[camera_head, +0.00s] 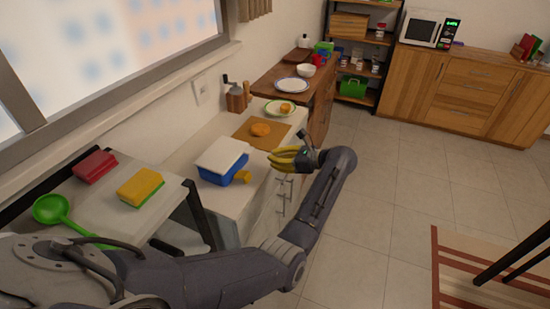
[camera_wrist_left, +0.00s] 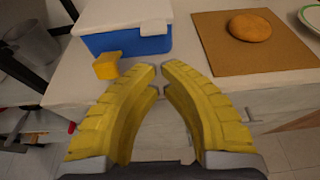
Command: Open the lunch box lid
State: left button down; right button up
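The lunch box is blue with a white lid (camera_head: 222,155), and it stands on the white counter in the head view. The lid lies flat on the blue body (camera_head: 238,176). My left gripper (camera_head: 273,157) has yellow fingers, empty, with a narrow gap between the tips (camera_wrist_left: 160,67). It is to the right of the box and apart from it. My right gripper is not in view.
A wooden board (camera_head: 247,135) with a round orange-brown food item (camera_head: 260,129) lies behind the box, and a plate (camera_head: 275,109) stands beyond it. Yellow and red sponges (camera_head: 141,186) lie on a shelf to the left. Open floor lies right of the counter.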

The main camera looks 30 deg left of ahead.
pick_arm(q)
jog(key=shift+x, duration=3.8)
